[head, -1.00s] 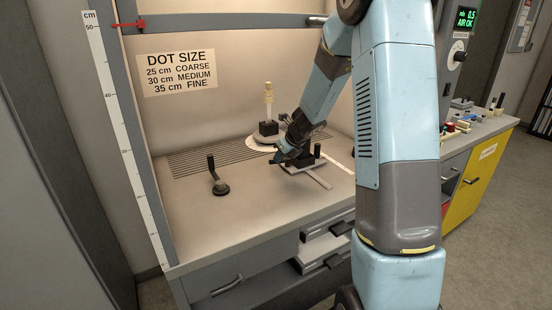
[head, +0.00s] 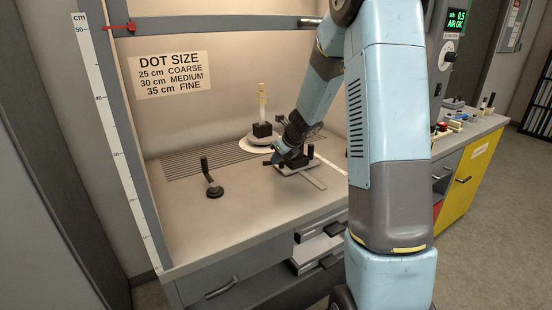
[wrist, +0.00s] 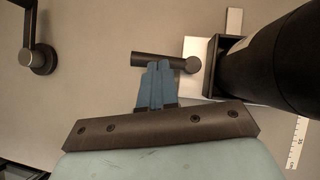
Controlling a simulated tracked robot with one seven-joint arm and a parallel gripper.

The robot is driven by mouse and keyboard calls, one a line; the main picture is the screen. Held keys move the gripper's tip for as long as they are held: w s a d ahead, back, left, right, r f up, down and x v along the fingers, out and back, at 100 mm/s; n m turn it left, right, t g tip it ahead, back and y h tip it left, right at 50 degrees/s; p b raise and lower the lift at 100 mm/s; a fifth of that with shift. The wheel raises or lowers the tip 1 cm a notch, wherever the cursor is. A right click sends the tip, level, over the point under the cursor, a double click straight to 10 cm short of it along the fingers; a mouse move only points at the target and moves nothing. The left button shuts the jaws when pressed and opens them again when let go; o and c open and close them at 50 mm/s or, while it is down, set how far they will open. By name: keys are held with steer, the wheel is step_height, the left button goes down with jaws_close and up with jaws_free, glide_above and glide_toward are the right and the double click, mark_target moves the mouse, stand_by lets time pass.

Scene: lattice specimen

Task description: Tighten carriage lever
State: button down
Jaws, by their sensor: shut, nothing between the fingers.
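The carriage (head: 310,163) sits on the bench on a flat metal rail, with dark upright parts on it. In the wrist view its pale metal plate (wrist: 195,68) shows beside a large black cylinder (wrist: 265,65). The dark lever (wrist: 150,59) is a short round bar with a rounded knob at its right end. My gripper (head: 277,158) is low at the carriage's left side. In the wrist view its blue fingers (wrist: 158,66) are shut together, empty, and their tips overlap the lever bar. I cannot tell whether they touch it.
A separate black crank handle (head: 213,190) stands on the bench to the left; it also shows in the wrist view (wrist: 40,57). Behind the carriage is a round white turntable (head: 256,146) with a black block and pale post. The front left bench is clear.

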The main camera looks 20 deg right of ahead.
steer(key=v, duration=1.3)
steer(key=shift+d+r, duration=0.3)
